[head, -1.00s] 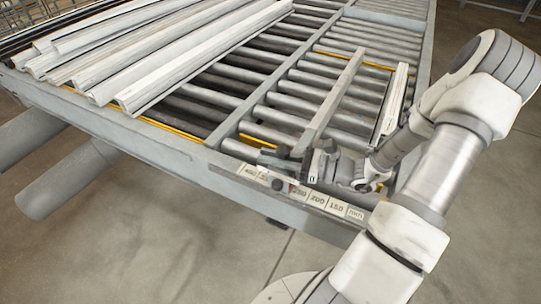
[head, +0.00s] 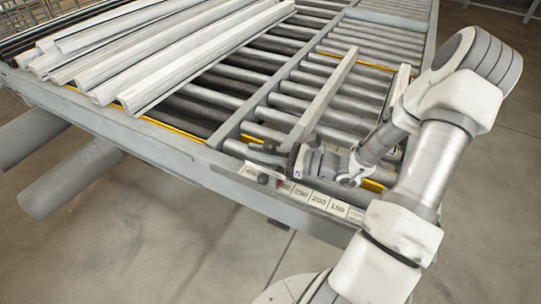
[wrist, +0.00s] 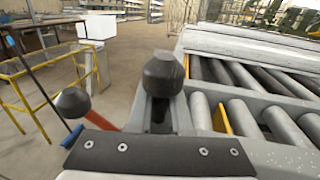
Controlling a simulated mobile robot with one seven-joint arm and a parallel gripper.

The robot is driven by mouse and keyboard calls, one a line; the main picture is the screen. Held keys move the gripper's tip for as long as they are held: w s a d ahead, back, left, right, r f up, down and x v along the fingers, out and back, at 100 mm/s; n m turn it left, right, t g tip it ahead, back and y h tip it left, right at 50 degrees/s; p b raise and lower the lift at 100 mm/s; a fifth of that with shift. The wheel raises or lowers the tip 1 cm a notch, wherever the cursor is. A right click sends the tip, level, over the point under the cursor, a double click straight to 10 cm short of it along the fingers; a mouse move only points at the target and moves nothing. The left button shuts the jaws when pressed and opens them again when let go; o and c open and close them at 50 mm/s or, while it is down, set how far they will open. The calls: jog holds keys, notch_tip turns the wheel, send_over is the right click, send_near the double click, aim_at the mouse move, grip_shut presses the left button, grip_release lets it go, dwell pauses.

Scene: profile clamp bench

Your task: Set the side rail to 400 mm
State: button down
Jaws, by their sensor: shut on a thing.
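The side rail (head: 328,95) is a long pale grey bar lying across the rollers. Its near end meets a dark carriage (head: 265,152) at the bench's front edge. My gripper (head: 297,160) is at this near end, shut on the rail's handle; the grip itself is largely hidden. In the wrist view a black knob (wrist: 163,75) stands upright in the middle, and a red lever (wrist: 103,121) with a black ball (wrist: 73,102) is at left. The scale (head: 318,200) shows 250, 200 and 150 to the right of the carriage. Marks near the carriage are covered or unreadable.
Several pale profiles (head: 180,55) lie over the rollers left of the rail. Another upright pale strip (head: 395,90) stands to its right. Bare rollers (head: 225,85) lie between the rail and the profiles. A yellow railing (wrist: 40,85) shows beyond the bench.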

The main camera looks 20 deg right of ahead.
jog(key=w+d+x, duration=0.1)
jog(key=x, duration=1)
jog(key=shift+w+b, duration=0.3)
jog(key=shift+w, duration=0.1)
jog(key=shift+d+r, duration=0.1)
jog(key=shift+r, duration=0.05)
jog(key=c, duration=0.8)
grip_release()
jog(key=shift+w, duration=0.15)
jog(key=shift+c, duration=0.2)
jog(key=shift+s+d, duration=0.35)
jog(key=shift+d, duration=0.05)
jog(key=b+v, duration=0.2)
jog(key=v, duration=1.4)
jog(key=shift+s+d, duration=0.1)
jog(key=shift+s, duration=0.05)
